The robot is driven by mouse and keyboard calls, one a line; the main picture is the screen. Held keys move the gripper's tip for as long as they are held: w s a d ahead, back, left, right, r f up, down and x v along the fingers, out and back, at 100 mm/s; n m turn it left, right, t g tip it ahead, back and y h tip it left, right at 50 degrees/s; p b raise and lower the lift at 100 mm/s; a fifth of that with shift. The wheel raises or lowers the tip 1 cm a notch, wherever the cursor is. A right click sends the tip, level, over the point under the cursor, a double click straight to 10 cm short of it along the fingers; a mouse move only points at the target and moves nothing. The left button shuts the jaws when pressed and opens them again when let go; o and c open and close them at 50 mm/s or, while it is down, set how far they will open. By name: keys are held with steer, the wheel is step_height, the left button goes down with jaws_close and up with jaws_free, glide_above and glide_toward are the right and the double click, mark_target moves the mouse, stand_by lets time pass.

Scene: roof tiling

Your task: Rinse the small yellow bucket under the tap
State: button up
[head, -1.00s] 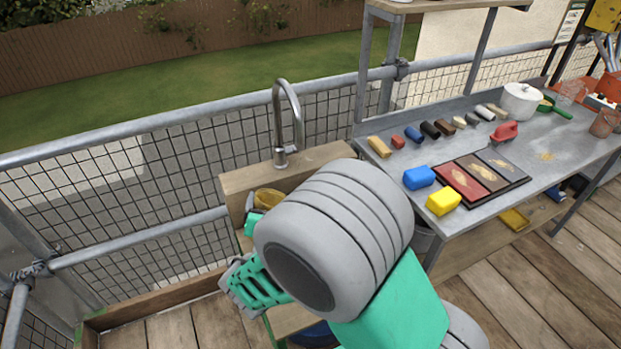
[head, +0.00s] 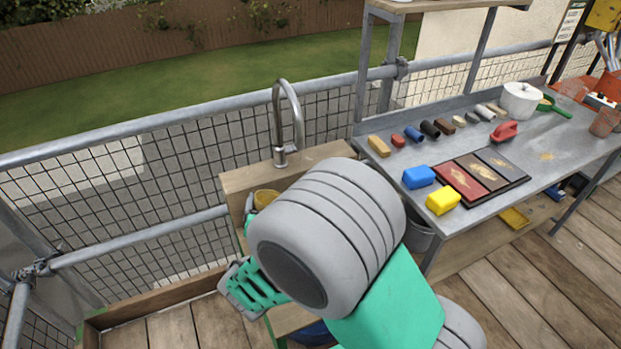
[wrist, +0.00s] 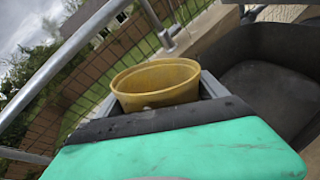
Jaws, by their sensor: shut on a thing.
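The small yellow bucket (wrist: 158,84) is upright, its rim facing up, between the grey fingers of my gripper (wrist: 160,95) in the wrist view. My gripper is shut on it. I cannot see any water in it. In the head view only part of the bucket (head: 265,197) shows past my arm, which hides most of the gripper. The steel tap (head: 286,122) stands behind, on a wooden ledge, with its spout curving over to the right. The dark sink basin (wrist: 268,95) lies to the right of the bucket in the wrist view. No running water shows.
A metal workbench (head: 490,215) stands to the right, with a yellow sponge (head: 443,201), a blue block (head: 419,177), a tray of colour samples (head: 483,175) and several small rolls on it. A mesh railing (head: 130,190) closes off the back and left.

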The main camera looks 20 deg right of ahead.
steer(key=shift+w+d, duration=0.25)
steer(key=shift+a, duration=0.1)
steer(key=shift+s+a, duration=0.35)
steer(key=shift+s, duration=0.15)
steer(key=shift+w+d+r, duration=0.1)
steer(key=shift+d, duration=0.05)
steer(key=shift+w+d+p, duration=0.3)
steer(key=shift+w+p, duration=0.1)
steer(key=shift+p, duration=0.1)
steer(key=shift+a, duration=0.1)
